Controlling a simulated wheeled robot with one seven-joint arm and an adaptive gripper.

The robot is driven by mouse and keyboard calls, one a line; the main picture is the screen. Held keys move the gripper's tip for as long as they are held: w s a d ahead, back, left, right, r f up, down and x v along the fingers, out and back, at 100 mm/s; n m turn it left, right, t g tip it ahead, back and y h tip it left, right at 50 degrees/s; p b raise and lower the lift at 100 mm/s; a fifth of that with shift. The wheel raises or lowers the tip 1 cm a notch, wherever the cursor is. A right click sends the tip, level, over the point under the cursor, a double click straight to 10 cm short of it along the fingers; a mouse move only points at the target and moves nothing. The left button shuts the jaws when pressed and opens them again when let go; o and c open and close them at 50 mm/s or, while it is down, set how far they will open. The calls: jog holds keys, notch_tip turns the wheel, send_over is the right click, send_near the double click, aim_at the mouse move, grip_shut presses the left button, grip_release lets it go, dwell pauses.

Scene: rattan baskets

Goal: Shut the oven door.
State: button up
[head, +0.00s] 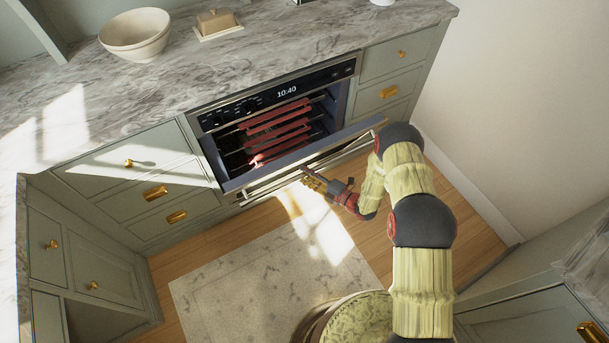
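The oven (272,92) is built in under the counter, with a lit display reading 10:40. Its door (290,161) is partly open and tilts outward at the top, so the red-lit racks (275,130) inside show. A long metal handle (262,187) runs along the door's outer side. My gripper (308,178) is low in front of the door, close to the middle of the handle. Whether it touches the handle, and whether its small fingers are open or shut, I cannot tell. The door's outer face is mostly hidden.
Green drawers with brass knobs flank the oven on the left (135,180) and right (400,62). A marble counter (230,57) above holds a bowl (136,42) and a butter dish (216,24). A rug (250,280) lies on the wooden floor. A wall (530,110) stands at right.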

jog(key=shift+w+a, duration=0.3)
jog(key=shift+a, duration=0.2)
jog(key=c, duration=0.4)
grip_shut()
